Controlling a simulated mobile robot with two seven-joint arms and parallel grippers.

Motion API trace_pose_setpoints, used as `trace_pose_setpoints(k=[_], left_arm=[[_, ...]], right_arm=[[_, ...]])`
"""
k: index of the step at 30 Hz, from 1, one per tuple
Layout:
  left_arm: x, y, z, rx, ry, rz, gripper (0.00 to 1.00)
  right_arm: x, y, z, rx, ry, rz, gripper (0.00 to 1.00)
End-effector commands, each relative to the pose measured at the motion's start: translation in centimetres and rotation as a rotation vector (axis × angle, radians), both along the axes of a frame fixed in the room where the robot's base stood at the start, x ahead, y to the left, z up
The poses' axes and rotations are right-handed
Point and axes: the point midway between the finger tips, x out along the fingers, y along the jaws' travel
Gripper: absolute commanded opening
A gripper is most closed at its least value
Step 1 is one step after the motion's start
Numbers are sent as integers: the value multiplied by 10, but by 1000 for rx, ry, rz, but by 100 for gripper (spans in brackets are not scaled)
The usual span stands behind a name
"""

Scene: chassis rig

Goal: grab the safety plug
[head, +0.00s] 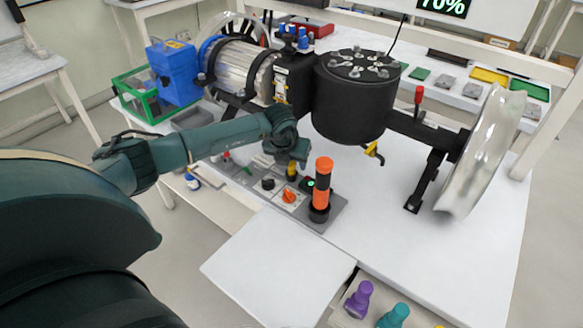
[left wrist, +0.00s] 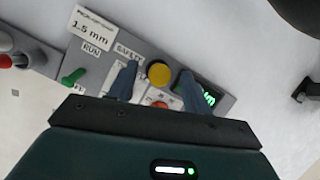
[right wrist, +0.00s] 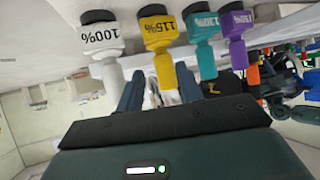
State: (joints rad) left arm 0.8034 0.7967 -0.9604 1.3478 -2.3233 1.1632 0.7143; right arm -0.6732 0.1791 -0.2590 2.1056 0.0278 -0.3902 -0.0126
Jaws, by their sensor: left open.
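The safety plug appears as a yellow round cap (left wrist: 158,73) on the grey control panel, beside the printed word SAFETY. In the head view it shows as a small yellow piece (head: 291,171) just under my left gripper (head: 293,160). My left gripper is open, and in the left wrist view its two blue fingers reach to either side of the yellow cap. I cannot tell whether they touch it. My right gripper (right wrist: 160,88) is outside the head view. Its fingers stand apart, near a yellow plug marked 115% (right wrist: 158,30).
An orange and black handle (head: 321,185) stands upright on the panel, close right of my left gripper. A red-orange knob (head: 288,196) sits in front. Purple (head: 358,298) and teal (head: 393,315) plugs stand in an open drawer. A black drum (head: 352,100) rises behind.

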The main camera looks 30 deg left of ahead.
Motion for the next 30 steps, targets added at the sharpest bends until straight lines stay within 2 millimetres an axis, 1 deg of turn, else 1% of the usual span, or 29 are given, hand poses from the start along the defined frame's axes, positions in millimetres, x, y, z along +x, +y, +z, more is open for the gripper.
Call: trace_pose_setpoints(k=[1,4,7,13,30], left_arm=[[2,1,-7,-1,2,2,50],[6,1,-15,-2,-1,0,50],[7,2,-18,-1,0,0,50],[7,2,-18,-2,0,-1,49],[7,2,-18,-2,-1,0,2]], right_arm=[[0,0,0,0,1,-3,36],[1,0,0,2,1,-5,36],[2,0,0,3,-1,-5,36],[2,0,0,3,-2,-5,36],[1,0,0,-3,-2,4,36]])
